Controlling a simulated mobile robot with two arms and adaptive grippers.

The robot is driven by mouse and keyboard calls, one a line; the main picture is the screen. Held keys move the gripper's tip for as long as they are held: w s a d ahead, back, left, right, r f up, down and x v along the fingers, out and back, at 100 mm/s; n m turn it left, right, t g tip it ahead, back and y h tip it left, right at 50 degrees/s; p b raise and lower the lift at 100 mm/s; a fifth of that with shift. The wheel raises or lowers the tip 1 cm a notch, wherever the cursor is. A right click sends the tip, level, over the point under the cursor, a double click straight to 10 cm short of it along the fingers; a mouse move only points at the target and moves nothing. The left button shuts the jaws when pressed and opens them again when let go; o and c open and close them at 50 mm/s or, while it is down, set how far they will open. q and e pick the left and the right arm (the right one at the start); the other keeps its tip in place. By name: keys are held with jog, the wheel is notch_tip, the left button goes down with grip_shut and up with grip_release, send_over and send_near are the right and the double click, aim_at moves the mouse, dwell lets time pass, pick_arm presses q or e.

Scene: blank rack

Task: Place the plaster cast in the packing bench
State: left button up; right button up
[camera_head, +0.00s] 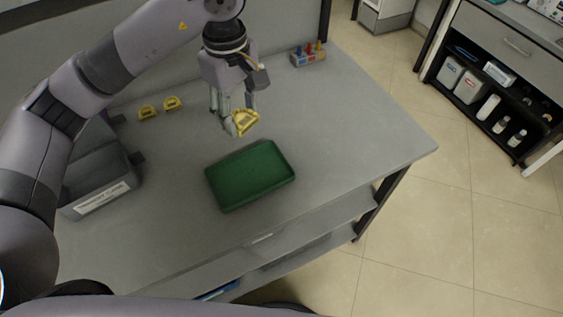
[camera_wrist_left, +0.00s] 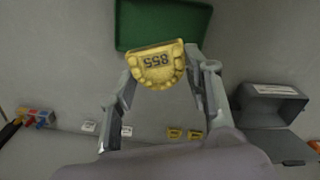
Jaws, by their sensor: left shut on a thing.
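My left gripper (camera_head: 236,117) is shut on a yellow plaster cast (camera_head: 246,122) and holds it above the grey bench (camera_head: 340,120), behind the green tray. In the left wrist view the cast (camera_wrist_left: 157,67) sits between the fingertips of the gripper (camera_wrist_left: 162,82) and shows the number 855. Two other yellow casts (camera_head: 148,112) (camera_head: 172,103) stand at the back left of the bench. The green tray (camera_head: 250,178) lies on the bench and looks empty; it also shows in the left wrist view (camera_wrist_left: 205,15). My right gripper is not in view.
A grey open bin (camera_head: 100,190) with a white label stands at the left. A small rack with coloured items (camera_head: 308,54) stands at the back right. The bench right of the tray is clear. A shelf unit (camera_head: 490,90) stands across the floor.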

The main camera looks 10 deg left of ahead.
pick_arm(q)
jog(key=shift+d+f, duration=0.1)
jog(key=shift+f, duration=0.25)
notch_tip(320, 180, down, 8)
jog(key=r+p, duration=0.1)
jog(key=p, duration=0.3)
send_over(249, 175)
notch_tip(249, 175, down, 7)
jog(key=shift+s+f, duration=0.1)
jog(key=shift+f, duration=0.4)
notch_tip(249, 175, down, 4)
jog(key=shift+f+p, duration=0.1)
jog(key=shift+p, duration=0.4)
jog(key=shift+f+b, duration=0.3)
jog(key=shift+b, duration=0.05)
jog(key=o, duration=1.4)
jog(key=shift+r, duration=0.1)
jog(key=shift+o, duration=0.7)
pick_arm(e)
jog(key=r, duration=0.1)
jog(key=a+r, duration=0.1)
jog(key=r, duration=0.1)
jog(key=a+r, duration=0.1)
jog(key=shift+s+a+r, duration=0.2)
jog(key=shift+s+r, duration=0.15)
